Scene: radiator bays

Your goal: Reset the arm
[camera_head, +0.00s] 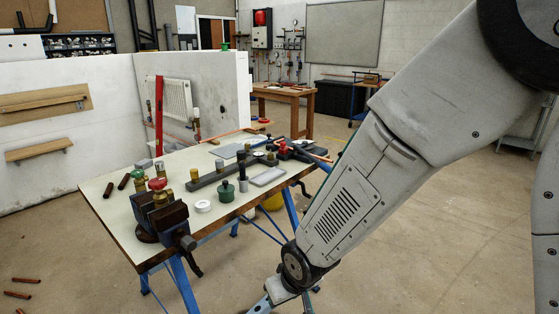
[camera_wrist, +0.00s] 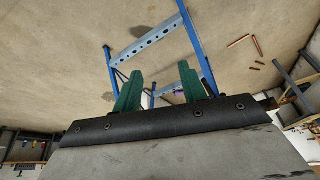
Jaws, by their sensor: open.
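My gripper shows in the wrist view (camera_wrist: 160,92) as two green fingers, standing apart with nothing between them. Beyond the fingers are bare floor and the blue legs (camera_wrist: 140,45) of a trestle. In the head view my arm comes down from the upper right to the bottom middle, right of the workbench (camera_head: 115,212). My fingers are outside the head view, below its bottom edge.
On the bench are a dark vise (camera_head: 160,215) with a red-handled valve (camera_head: 157,184), a green-topped bottle (camera_head: 226,191), a white tape roll (camera_head: 203,206) and a grey plate (camera_head: 267,177). Copper pipes (camera_head: 18,294) lie on the floor at left.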

